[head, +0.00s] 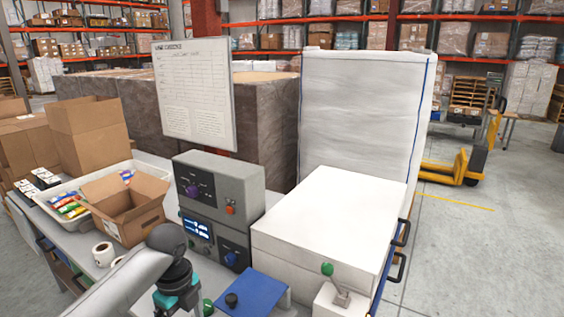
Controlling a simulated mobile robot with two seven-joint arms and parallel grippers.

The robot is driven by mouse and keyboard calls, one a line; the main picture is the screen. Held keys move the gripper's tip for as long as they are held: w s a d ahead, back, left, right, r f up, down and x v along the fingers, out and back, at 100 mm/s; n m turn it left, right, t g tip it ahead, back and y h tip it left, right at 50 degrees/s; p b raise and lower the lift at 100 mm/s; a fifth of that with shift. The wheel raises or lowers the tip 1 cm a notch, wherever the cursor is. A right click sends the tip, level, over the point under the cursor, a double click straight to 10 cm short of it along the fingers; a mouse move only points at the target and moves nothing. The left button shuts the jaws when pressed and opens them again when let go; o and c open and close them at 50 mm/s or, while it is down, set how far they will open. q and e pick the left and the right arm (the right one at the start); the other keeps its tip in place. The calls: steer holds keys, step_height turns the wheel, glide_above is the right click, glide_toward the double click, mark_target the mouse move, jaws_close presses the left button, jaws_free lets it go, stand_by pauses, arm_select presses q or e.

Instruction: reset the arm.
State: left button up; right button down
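My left arm (130,275) comes in from the bottom left, a pale link bending down at a dark joint with a teal band (176,300). It is in front of the bench, left of the blue plate. Its gripper is cut off below the bottom edge, so its fingers do not show. My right arm and gripper are not in view. The grey control box (218,205) stands behind the arm, with a purple knob (192,191), an orange button (230,209), a lit blue display (197,230) and a dark blue knob (232,258).
A large white box (330,225) fills the right, with a green-knobbed lever (328,269) in front. A blue plate (252,293) with a black knob lies at the bottom. An open carton (127,208), a tray (146,162) and tape roll (104,254) crowd the left. Open floor lies right.

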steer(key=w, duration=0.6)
arm_select(q)
steer(key=s+d+f+n+t+h, duration=0.2)
steer(key=s+d+f+n, duration=0.4)
steer(key=s+d+n, duration=0.15)
steer(key=s+a+r+n+t+y, duration=0.1)
steer(key=s+a+n, duration=0.1)
steer(key=s+n, duration=0.5)
steer(key=s+a+r+n+t+y, duration=0.1)
steer(key=s+a+r+n, duration=0.1)
steer(key=s+n, duration=0.55)
step_height(320, 180, down, 31)
steer(key=s+g+b, duration=0.1)
steer(key=s+b, duration=0.1)
steer(key=b, duration=0.7)
steer(key=s+a+f+b, duration=0.1)
steer(key=s+f+b, duration=0.3)
steer(key=s+f, duration=0.3)
steer(key=s+a+f+m+g+b, duration=0.1)
steer(key=s+f+b, duration=0.3)
steer(key=f, duration=1.2)
steer(key=s, duration=0.4)
steer(key=shift+s+a+g+b, duration=0.2)
steer(key=shift+g+b, duration=0.1)
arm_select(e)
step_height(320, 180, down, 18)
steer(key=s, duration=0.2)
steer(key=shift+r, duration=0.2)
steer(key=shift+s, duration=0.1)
